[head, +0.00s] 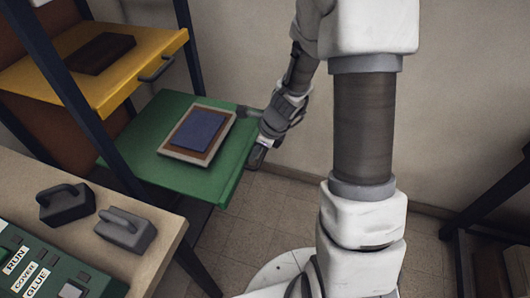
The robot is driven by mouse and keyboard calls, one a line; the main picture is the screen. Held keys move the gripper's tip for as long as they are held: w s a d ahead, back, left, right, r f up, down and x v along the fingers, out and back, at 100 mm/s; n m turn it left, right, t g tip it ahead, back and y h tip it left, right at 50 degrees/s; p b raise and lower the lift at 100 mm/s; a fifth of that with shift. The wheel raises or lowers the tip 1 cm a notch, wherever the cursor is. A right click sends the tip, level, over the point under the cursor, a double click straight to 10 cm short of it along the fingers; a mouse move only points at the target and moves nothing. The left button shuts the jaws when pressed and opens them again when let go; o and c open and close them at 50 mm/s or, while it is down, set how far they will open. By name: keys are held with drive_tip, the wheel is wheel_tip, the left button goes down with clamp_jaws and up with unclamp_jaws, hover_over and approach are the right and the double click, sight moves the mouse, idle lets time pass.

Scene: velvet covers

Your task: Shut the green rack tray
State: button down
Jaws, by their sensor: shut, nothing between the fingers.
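The green rack tray (230,178) sticks out of the dark-framed rack on the left, below a yellow tray. A pale board with a brown panel and a blue rectangle (196,131) lies on top of it. My gripper (259,155) is at the green tray's right edge, close to its front side; it is shut and nothing shows between its fingers. Whether it touches the tray or its handle, I cannot tell. The handle is largely hidden behind my gripper and wrist.
The yellow tray (135,72) holds a dark flat slab (101,53) above the green one. A dark rack post (75,100) stands at left. A table (155,262) at lower left bears two grey handled blocks (126,230) and a green button panel (45,268). Floor is open right of the tray.

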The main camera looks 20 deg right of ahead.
sight(212, 137)
drive_tip(key=w+a+p, duration=0.4)
drive_tip(key=w+a, duration=0.1)
drive_tip(key=a, duration=0.2)
drive_tip(key=w+a+p, duration=0.5)
drive_tip(key=a, duration=0.2)
drive_tip(key=w+a+p, duration=0.4)
drive_tip(key=w+a, duration=0.1)
drive_tip(key=a, duration=0.1)
drive_tip(key=shift+a, duration=0.4)
drive_tip(key=shift+w+r, duration=0.1)
drive_tip(key=shift+a+r, duration=0.1)
drive_tip(key=shift+r, duration=0.45)
drive_tip(key=shift+s+d+r, duration=0.6)
drive_tip(key=shift+d+r, duration=0.15)
drive_tip(key=shift+d, duration=0.2)
drive_tip(key=s+d, duration=0.2)
drive_tip(key=d, duration=0.1)
drive_tip(key=s+d+b, duration=0.1)
drive_tip(key=s+d, duration=0.1)
drive_tip(key=d, duration=0.1)
drive_tip(key=s+d+b, duration=0.1)
drive_tip(key=s+d, duration=0.1)
drive_tip(key=d, duration=0.1)
drive_tip(key=shift+s, duration=0.35)
drive_tip(key=shift+r, duration=0.15)
